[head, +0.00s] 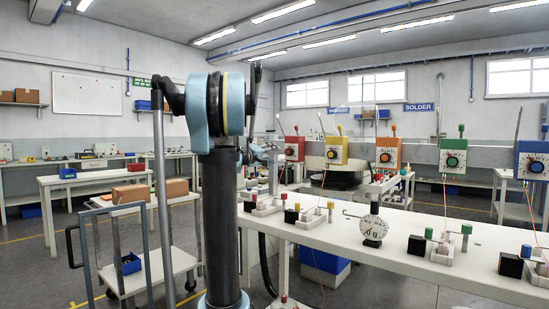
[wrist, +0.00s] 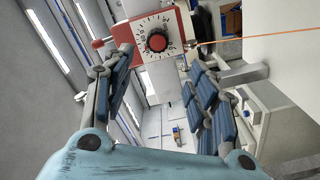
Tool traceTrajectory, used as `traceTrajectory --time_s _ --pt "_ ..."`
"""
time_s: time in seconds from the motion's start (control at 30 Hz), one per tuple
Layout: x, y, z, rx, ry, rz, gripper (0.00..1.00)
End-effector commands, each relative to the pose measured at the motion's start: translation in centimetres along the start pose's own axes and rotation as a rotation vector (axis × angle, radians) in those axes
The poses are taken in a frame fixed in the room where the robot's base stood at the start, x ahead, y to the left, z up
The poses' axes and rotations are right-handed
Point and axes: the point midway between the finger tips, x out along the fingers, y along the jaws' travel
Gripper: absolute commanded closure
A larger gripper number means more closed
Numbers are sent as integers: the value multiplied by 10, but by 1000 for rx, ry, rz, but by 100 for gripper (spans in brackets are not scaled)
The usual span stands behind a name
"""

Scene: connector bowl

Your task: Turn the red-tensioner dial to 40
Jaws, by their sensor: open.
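The red tensioner (head: 294,148) is a red box at the left end of the row of coloured boxes in the head view. In the wrist view the red box (wrist: 178,22) shows close up, with a white scale plate and a round red-and-black dial (wrist: 157,40). The dial's exact reading is too small to tell. My gripper (wrist: 158,62) is open and empty, with one finger on either side of the dial in the picture. The dial appears ahead of the fingertips, and I see no contact. In the head view my arm partly hides the gripper.
Yellow (head: 336,150), orange (head: 388,153), green (head: 453,157) and blue (head: 532,161) tensioners stand right of the red one. A white bench (head: 470,262) in front holds a round gauge (head: 373,227) and small fixtures. An orange thread (wrist: 250,36) runs right from the red box.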

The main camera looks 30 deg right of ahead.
Motion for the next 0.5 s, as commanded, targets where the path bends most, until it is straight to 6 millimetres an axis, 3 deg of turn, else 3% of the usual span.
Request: traceTrajectory --time_s 0.5 --pt "-11 0 0 6 1 -1 47"
